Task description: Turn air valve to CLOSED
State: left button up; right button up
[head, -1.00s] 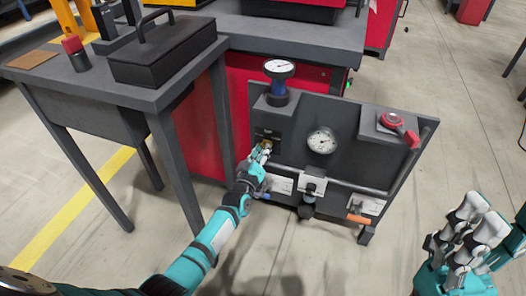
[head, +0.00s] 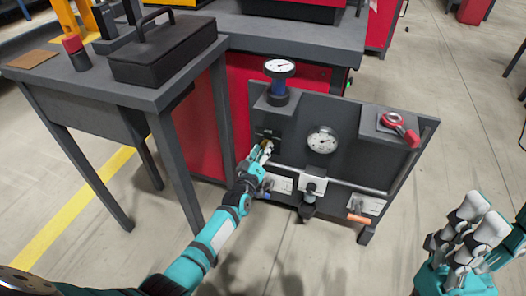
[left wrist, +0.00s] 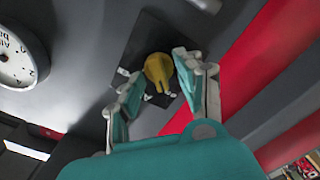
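The yellow valve knob (left wrist: 160,70) sits on a dark square plate on the grey panel. In the left wrist view it lies between and just beyond the fingertips. My left gripper (left wrist: 155,85) is open, one finger on each side of the knob; the right finger looks close to it, but I cannot tell whether it touches. In the head view my left gripper (head: 264,153) is at the panel's left side and mostly hides the knob. The plate's position markings are not readable. My right gripper (head: 468,226) is open and empty at the lower right, away from the panel.
The grey panel (head: 350,155) also carries a round gauge (head: 322,140), a blue regulator with a gauge on top (head: 279,80), a red padlock-like part (head: 400,130) and an orange-handled lever (head: 359,219). A grey table (head: 150,95) stands left of it. The floor in front is clear.

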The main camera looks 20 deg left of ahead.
pick_arm(q)
jog(key=s, duration=1.2)
jog(key=shift+a, duration=0.25)
